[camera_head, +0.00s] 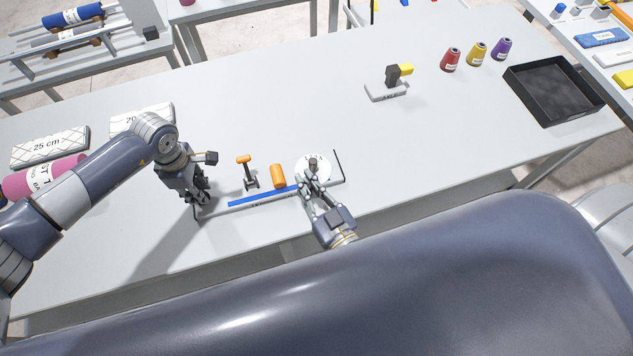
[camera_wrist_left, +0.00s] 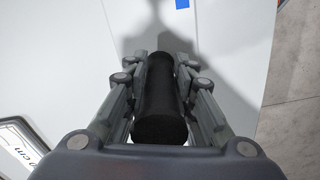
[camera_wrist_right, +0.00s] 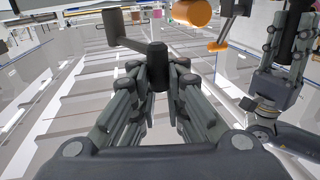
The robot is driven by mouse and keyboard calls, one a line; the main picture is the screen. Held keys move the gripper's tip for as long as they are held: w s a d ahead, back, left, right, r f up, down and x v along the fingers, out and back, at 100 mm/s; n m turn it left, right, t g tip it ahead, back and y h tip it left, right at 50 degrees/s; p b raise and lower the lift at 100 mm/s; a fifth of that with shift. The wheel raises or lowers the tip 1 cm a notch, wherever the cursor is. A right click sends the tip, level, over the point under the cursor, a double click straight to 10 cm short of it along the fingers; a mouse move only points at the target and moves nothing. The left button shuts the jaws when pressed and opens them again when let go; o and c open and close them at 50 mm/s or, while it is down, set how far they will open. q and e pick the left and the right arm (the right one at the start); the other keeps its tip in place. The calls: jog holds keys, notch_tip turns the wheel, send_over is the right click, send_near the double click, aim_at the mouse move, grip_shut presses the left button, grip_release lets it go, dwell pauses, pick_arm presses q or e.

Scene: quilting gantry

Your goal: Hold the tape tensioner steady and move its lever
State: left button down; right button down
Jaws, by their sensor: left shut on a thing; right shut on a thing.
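The tape tensioner lies near the front edge of the table, with a long base carrying a blue strip (camera_head: 264,196) and a white round dial (camera_head: 304,170) at its right end. My left gripper (camera_head: 199,197) is at the left end of the base, shut on an upright-looking black cylindrical grip (camera_wrist_left: 160,105). My right gripper (camera_head: 313,183) is over the dial, shut on a dark lever. In the right wrist view the lever (camera_wrist_right: 143,43) has a bent arm and a knob above the fingers. Its lower part is hidden by the fingers.
An orange cylinder (camera_head: 278,176) and an orange-topped post (camera_head: 244,161) stand between the grippers. Thread cones (camera_head: 451,60), a black tray (camera_head: 552,92) and a grey block with a yellow part (camera_head: 386,92) are farther back. The table middle is clear.

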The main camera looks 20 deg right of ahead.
pick_arm(q)
jog(key=shift+s+d+f, duration=0.15)
jog(key=shift+s+f, duration=0.1)
jog(key=shift+s, duration=0.05)
pick_arm(e)
jog(key=shift+w+a, duration=0.5)
jog(key=shift+a, duration=0.2)
jog(key=shift+w+a, duration=0.5)
jog(key=shift+a, duration=0.25)
jog(key=c, duration=1.6)
grip_release()
jog(key=shift+s+d+f, duration=0.1)
jog(key=shift+s+d, duration=0.1)
jog(key=shift+s, duration=0.25)
jog(key=v, duration=1.1)
